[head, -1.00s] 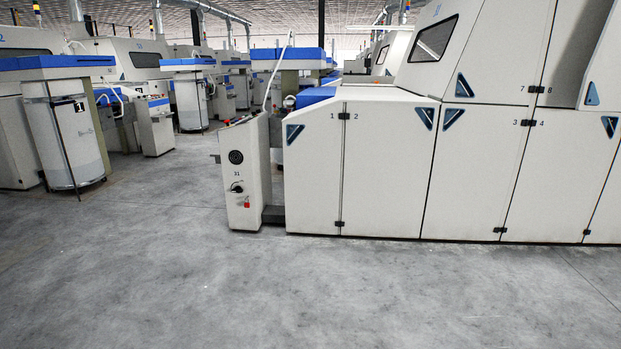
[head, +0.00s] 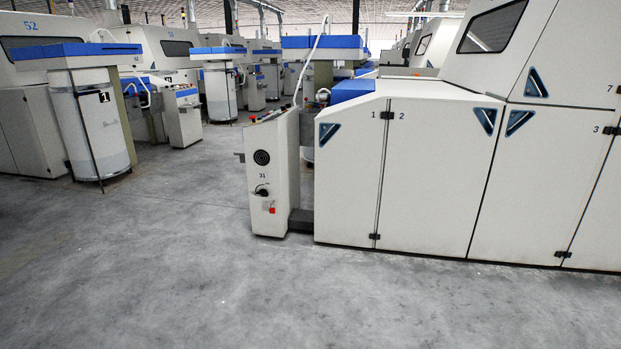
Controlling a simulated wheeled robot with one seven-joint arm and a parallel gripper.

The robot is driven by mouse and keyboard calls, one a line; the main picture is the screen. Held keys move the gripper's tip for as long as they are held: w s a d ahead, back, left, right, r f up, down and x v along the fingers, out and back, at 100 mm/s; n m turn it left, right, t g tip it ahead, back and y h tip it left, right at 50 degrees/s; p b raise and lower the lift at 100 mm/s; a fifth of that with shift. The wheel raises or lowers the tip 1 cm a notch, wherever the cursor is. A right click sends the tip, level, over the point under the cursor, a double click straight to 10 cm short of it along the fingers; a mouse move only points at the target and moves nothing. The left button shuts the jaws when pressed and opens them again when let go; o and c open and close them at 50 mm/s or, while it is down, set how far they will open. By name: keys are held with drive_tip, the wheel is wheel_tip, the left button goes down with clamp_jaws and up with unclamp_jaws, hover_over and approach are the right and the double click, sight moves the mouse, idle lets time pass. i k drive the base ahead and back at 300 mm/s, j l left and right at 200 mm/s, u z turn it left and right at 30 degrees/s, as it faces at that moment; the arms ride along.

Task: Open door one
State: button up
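Door one (head: 346,180) is the narrow white panel at the left end of the near machine, marked "1" near its top right edge. It is shut, flush with door two (head: 437,180). A blue-edged triangular recess (head: 328,132) sits in its upper left corner. Black hinges, an upper one (head: 387,115) and a lower one (head: 375,236), lie on the seam between doors one and two. My gripper is not in view.
A control post (head: 270,185) marked 31 stands just left of door one, joined low down by a dark piece (head: 301,220). Open grey floor (head: 250,290) lies in front. Other machines and a white can (head: 92,130) stand at the left.

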sight(348, 144)
drive_tip(key=i, duration=3.85)
drive_tip(key=i+j+z, duration=0.1)
drive_tip(key=i+z, duration=0.25)
drive_tip(key=i, duration=0.1)
